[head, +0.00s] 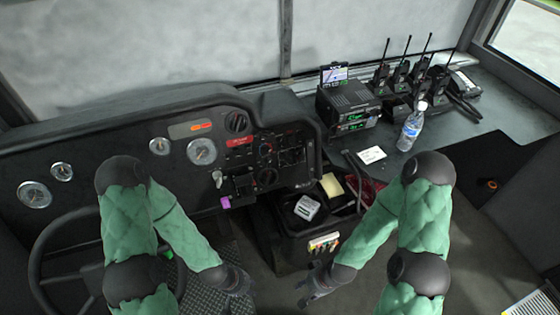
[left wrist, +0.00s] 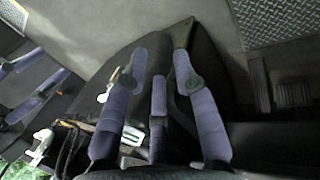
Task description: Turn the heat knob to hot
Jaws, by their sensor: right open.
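The dashboard (head: 110,150) carries a round black knob (head: 237,122) at its upper right, beside an orange-lit strip. A second black knob (head: 267,177) sits lower on the switch panel. I cannot read which is the heat knob or where it points. My left gripper (head: 238,281) hangs low in front of the dashboard, below and apart from both knobs. In the left wrist view its fingers (left wrist: 160,65) are spread with nothing between them. My right gripper (head: 312,290) is open and empty, low in front of the console bin.
The steering wheel (head: 75,245) is at lower left. A console bin (head: 290,255) holds notes and markers. A water bottle (head: 411,127), radio unit (head: 348,104) and several walkie-talkies (head: 402,76) stand on the right counter. A purple tag (head: 225,202) hangs below the panel.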

